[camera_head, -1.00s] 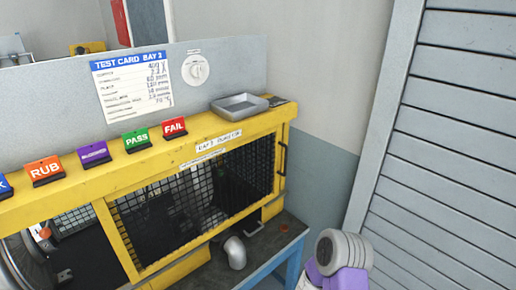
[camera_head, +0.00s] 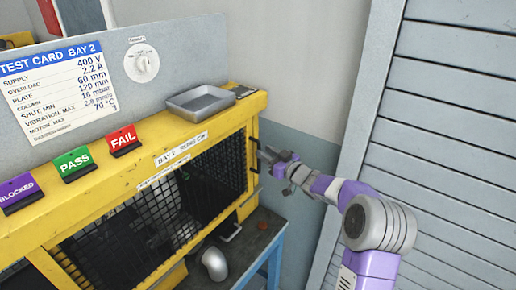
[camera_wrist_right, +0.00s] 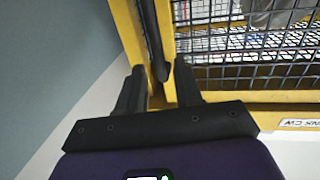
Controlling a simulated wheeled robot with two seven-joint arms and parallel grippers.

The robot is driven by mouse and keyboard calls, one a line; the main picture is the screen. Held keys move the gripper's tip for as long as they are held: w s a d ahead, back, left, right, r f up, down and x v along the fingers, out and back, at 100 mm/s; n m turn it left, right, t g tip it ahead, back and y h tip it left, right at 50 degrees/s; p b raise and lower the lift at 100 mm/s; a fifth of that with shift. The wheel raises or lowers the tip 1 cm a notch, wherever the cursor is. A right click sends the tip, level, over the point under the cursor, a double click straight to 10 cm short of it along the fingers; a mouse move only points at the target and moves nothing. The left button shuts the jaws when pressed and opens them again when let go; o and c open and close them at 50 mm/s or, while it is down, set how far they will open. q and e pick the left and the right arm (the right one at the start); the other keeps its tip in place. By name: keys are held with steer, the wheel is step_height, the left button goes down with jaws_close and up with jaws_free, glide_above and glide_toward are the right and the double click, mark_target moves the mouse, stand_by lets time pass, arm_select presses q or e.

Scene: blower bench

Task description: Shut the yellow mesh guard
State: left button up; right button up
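The yellow mesh guard (camera_head: 150,222) is a black wire-mesh panel framed in yellow on the front of the bench housing. Its mesh also fills the right of the right wrist view (camera_wrist_right: 230,75). I cannot tell how far it stands from shut. A dark bar handle (camera_head: 254,156) is at its right end. My right gripper (camera_head: 268,160) is beside this handle. In the right wrist view its two fingers (camera_wrist_right: 158,90) are apart, and the handle (camera_wrist_right: 154,45) runs down between them. Contact is not clear. My left gripper is not in view.
A grey tray (camera_head: 200,102) sits on the yellow top, with the FAIL (camera_head: 123,140), PASS (camera_head: 75,163) and BLOCKED (camera_head: 17,192) signs to its left. A grey rounded object (camera_head: 214,263) is below the guard. A slatted grey panel (camera_head: 460,150) stands right of my arm.

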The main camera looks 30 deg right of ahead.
steer(key=shift+w+a+f, duration=0.1)
steer(key=shift+w+a, duration=0.15)
steer(key=shift+w, duration=0.8)
steer(key=shift+w+a, duration=0.2)
steer(key=shift+w, duration=0.85)
jaws_close()
